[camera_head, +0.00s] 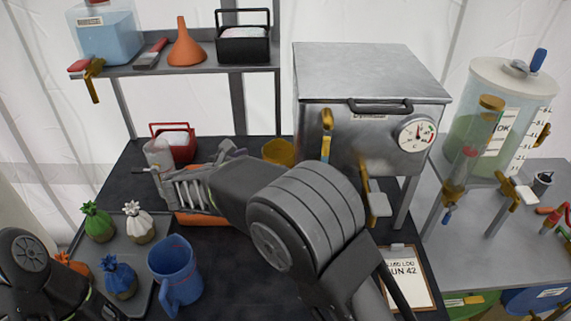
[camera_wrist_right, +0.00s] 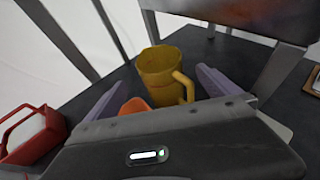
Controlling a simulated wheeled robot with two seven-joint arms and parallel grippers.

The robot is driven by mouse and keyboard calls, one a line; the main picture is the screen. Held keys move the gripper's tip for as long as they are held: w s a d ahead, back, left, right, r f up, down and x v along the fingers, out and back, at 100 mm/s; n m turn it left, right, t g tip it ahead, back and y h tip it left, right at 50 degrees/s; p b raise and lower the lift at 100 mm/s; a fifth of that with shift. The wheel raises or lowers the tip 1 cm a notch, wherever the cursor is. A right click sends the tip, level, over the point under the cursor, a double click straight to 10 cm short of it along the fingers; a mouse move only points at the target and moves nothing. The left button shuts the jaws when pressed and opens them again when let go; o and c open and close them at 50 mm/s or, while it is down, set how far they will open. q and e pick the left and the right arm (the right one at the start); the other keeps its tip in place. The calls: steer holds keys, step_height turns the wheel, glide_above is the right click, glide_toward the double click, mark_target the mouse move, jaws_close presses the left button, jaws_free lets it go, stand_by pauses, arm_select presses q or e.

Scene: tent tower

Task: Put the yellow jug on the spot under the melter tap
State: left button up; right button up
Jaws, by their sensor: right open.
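The yellow jug (camera_head: 279,152) stands upright on the dark table, partly hidden behind my right arm in the head view. In the right wrist view the jug (camera_wrist_right: 160,72) is ahead of my right gripper (camera_wrist_right: 155,90), with its handle toward the right. The gripper's fingers are spread and empty, apart from the jug. In the head view my right gripper (camera_head: 192,165) is to the jug's left. The melter (camera_head: 365,130) is a grey metal box on legs. The spot under the tap is hidden by my arm.
A red container (camera_head: 172,142) stands left of the jug. An orange item (camera_head: 200,218) lies under my gripper. A blue jug (camera_head: 174,270) and a tray (camera_head: 143,295) with several tied sacks are at front left. A clipboard (camera_head: 408,277) lies at front right.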

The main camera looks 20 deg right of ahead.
mark_target(275, 158)
steer(key=shift+a, duration=0.1)
steer(key=shift+p+x, duration=0.4)
steer(key=shift+x, duration=0.55)
steer(key=shift+w+d+f, duration=0.2)
steer(key=shift+w+d, duration=0.05)
steer(key=shift+d, duration=0.05)
steer(key=shift+d, duration=0.1)
steer(key=shift+w+d+p, duration=0.2)
steer(key=shift+p, duration=0.15)
steer(key=p+x, duration=0.2)
steer(key=x, duration=0.2)
steer(key=shift+w+d+f, duration=0.1)
steer(key=shift+w+f, duration=0.05)
steer(key=shift+f, duration=0.15)
steer(key=shift+c, duration=0.3)
